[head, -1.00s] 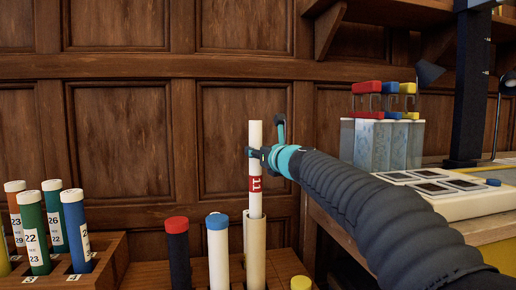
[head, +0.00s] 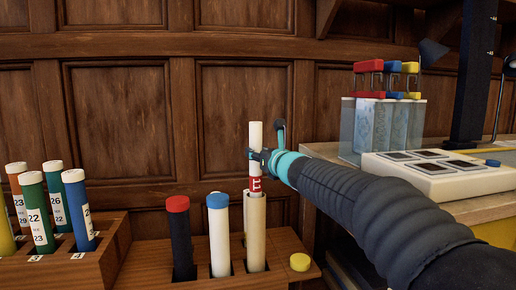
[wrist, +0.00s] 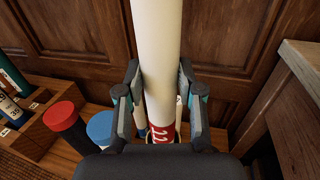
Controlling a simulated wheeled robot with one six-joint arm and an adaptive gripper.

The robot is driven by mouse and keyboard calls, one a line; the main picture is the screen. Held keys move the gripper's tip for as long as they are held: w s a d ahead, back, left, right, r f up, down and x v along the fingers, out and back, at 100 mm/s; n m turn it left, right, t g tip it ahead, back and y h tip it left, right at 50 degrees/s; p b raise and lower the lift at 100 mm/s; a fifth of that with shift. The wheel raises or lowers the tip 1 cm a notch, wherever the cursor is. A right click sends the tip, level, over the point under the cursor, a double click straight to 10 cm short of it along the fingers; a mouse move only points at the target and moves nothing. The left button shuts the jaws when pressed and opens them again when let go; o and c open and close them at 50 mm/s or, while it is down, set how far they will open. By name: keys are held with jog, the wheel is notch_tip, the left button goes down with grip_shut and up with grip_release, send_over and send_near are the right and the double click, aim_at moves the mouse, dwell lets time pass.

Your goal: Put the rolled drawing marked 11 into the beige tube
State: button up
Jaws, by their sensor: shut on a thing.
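The rolled drawing (head: 255,135) is a long white roll with a red band, upright at the middle of the head view. Its lower end is inside the beige tube (head: 256,248), and the band's lower part is hidden behind the tube's rim. My gripper (head: 259,158) is shut on the roll above the band. In the wrist view my gripper (wrist: 157,98) has a finger on each side of the roll (wrist: 154,50), with the red band just below the fingers. The roll's bottom end is hidden.
A red-capped dark tube (head: 180,240) and a blue-capped white tube (head: 219,240) stand left of the beige tube. A yellow cap (head: 299,262) lies to its right. A wooden rack (head: 105,255) holds several numbered tubes at left. Panelled wall stands close behind; a bench (head: 480,208) is at right.

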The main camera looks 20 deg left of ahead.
jog(key=shift+f, duration=0.2)
jog(key=o, duration=1.2)
jog(key=v, duration=1.2)
